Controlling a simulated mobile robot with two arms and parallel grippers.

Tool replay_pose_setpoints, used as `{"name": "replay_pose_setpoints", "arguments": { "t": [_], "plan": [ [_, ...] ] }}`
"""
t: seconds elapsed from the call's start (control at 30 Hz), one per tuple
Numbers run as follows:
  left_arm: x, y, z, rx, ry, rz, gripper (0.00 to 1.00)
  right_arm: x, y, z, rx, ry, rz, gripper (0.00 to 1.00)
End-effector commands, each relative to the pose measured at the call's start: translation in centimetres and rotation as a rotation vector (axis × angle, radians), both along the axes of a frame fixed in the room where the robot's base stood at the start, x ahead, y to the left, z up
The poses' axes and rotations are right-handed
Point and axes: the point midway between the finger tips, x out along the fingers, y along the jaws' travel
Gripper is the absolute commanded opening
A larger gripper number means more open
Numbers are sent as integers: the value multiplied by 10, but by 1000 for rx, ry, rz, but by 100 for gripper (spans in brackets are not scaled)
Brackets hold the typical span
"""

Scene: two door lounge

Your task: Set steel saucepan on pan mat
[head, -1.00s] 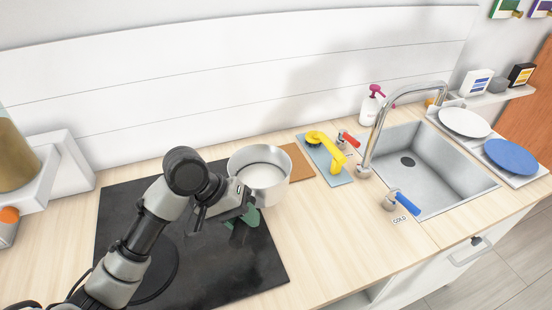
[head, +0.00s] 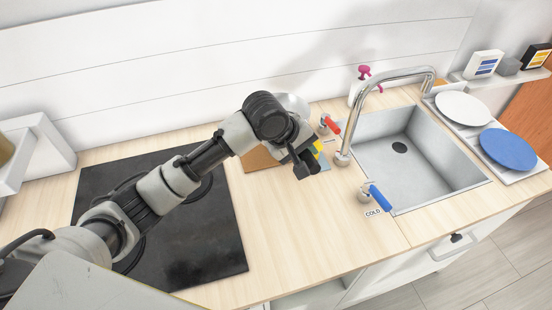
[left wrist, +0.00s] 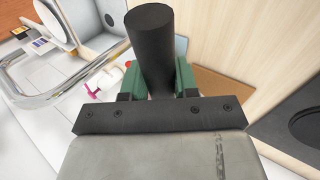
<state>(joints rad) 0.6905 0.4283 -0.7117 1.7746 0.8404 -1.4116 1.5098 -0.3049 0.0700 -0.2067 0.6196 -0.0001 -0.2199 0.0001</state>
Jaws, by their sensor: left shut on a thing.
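My left gripper (head: 304,160) reaches right across the counter in the head view. In the left wrist view its green fingers (left wrist: 158,82) are shut on the dark cylindrical handle of the saucepan (left wrist: 150,45). The steel saucepan (head: 293,102) shows in the head view only as a pale curved edge behind my wrist; most of it is hidden. The brown square pan mat (head: 258,160) lies beside the hob, partly covered by my arm. It also shows in the left wrist view (left wrist: 222,92), right of the fingers. Whether the pan touches anything cannot be seen. My right gripper is not in view.
A black hob (head: 205,250) lies left of the mat. The sink (head: 410,160) is beyond. The front counter (head: 290,240) is clear.

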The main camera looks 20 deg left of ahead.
Motion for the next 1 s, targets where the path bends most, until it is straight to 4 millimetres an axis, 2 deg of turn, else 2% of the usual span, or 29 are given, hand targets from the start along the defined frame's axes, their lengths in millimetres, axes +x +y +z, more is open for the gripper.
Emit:
{"name": "replay_pose_setpoints", "arguments": {
  "t": [0.03,0.1,0.2,0.33,0.47,0.73,1.0],
  "plan": [
    [1,14,-4,3,-1,4,6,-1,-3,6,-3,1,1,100],
    [1,28,-13,3,0,4,6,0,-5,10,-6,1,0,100],
    [2,45,-23,1,-3,2,6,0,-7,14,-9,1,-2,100],
    [3,59,-32,0,-5,-1,6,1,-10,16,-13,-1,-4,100],
    [3,63,-38,-2,-6,-1,6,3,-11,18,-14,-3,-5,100],
    [3,63,-71,-1,-4,-2,6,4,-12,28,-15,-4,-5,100],
    [3,62,-75,-1,-8,-3,6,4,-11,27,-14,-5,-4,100]
  ]
}}
